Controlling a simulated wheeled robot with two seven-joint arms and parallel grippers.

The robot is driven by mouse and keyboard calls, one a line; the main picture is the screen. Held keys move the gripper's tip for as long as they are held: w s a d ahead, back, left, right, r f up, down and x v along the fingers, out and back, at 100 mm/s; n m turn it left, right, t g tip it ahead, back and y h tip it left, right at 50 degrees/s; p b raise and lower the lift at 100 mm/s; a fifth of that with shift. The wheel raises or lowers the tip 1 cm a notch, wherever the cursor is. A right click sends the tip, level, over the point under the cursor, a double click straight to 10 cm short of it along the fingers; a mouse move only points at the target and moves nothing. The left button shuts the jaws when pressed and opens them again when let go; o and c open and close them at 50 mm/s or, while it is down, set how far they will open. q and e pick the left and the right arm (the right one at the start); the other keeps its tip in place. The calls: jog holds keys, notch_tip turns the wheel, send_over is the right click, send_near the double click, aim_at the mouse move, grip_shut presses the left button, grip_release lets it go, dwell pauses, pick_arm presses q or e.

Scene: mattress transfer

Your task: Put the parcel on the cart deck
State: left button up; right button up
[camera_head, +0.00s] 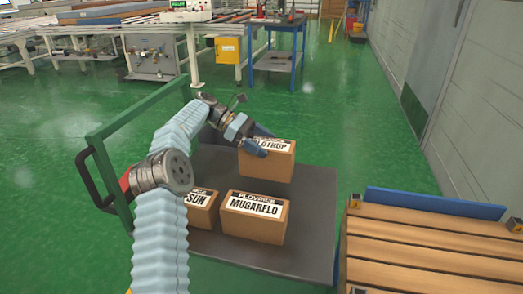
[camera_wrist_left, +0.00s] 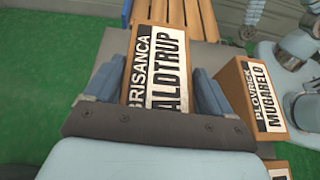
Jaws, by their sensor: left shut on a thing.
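A brown cardboard parcel (camera_head: 266,164) with a white label ending in "LDTRUP" is at the far part of the dark grey cart deck (camera_head: 310,215). My left gripper (camera_head: 258,145) is shut on it from above. In the left wrist view the parcel (camera_wrist_left: 165,75) sits between the two blue fingers, its label reading "BRISANCA". I cannot tell whether its underside touches the deck or hangs just above. Two other parcels stand on the deck: one labelled "MUGARELO" (camera_head: 255,218) and one ending in "SUN" (camera_head: 202,208), partly hidden by my left arm. My right gripper is not in view.
The cart has a green frame with a handle (camera_head: 97,180) on the left. A slatted wooden pallet (camera_head: 430,245) with a blue edge is close on the right. Bare deck lies right of the parcels. Worktables and a blue stand (camera_head: 278,65) are at the back, across open green floor.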

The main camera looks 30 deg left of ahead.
pick_arm(q)
jog(key=shift+w+a+f, duration=0.1)
jog(key=shift+f, duration=0.05)
jog(key=shift+w+a+f, duration=0.1)
jog(key=shift+f, duration=1.65)
